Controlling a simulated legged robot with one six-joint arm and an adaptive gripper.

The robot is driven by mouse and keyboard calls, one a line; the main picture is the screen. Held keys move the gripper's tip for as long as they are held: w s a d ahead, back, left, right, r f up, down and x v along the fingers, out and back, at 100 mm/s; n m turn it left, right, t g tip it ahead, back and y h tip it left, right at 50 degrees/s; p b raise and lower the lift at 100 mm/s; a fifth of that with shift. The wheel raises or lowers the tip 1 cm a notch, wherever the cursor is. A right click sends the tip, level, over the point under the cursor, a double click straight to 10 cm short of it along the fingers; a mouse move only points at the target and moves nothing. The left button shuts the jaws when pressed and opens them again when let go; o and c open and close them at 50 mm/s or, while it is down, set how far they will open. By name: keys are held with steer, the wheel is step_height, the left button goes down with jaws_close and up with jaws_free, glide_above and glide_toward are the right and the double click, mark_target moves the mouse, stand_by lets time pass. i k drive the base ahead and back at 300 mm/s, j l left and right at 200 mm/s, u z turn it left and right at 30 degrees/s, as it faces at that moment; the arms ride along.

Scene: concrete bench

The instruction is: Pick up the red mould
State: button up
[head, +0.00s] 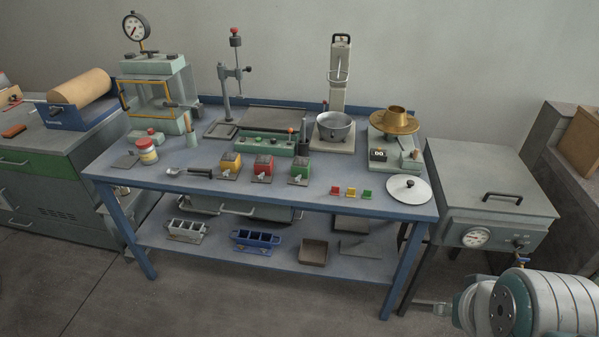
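The red mould (263,168) is a small cube-shaped block with a metal fitting on its front. It stands upright on the blue bench, in a row between the yellow mould (230,165) on its left and the green mould (299,171) on its right. Narrow gaps separate the three, and nothing covers the red one from the front. Part of my arm shows at the bottom right, well away from the moulds.
A scoop (190,172) lies left of the moulds, and a green control box (265,143) stands behind them. Small coloured pieces (351,192) and a round lid (408,189) lie to the right. A metal bowl (335,127) stands behind. The bench's front strip is mostly clear.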

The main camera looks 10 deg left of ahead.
mark_target(263, 168)
steer(key=i+j, duration=0.4)
steer(key=j, duration=0.2)
steer(key=i+j, duration=0.4)
steer(key=j, duration=0.15)
steer(key=i+j, duration=0.4)
steer(key=j, duration=0.2)
steer(key=i+j+u, duration=0.1)
steer(key=i+j, duration=0.25)
steer(key=j, duration=0.25)
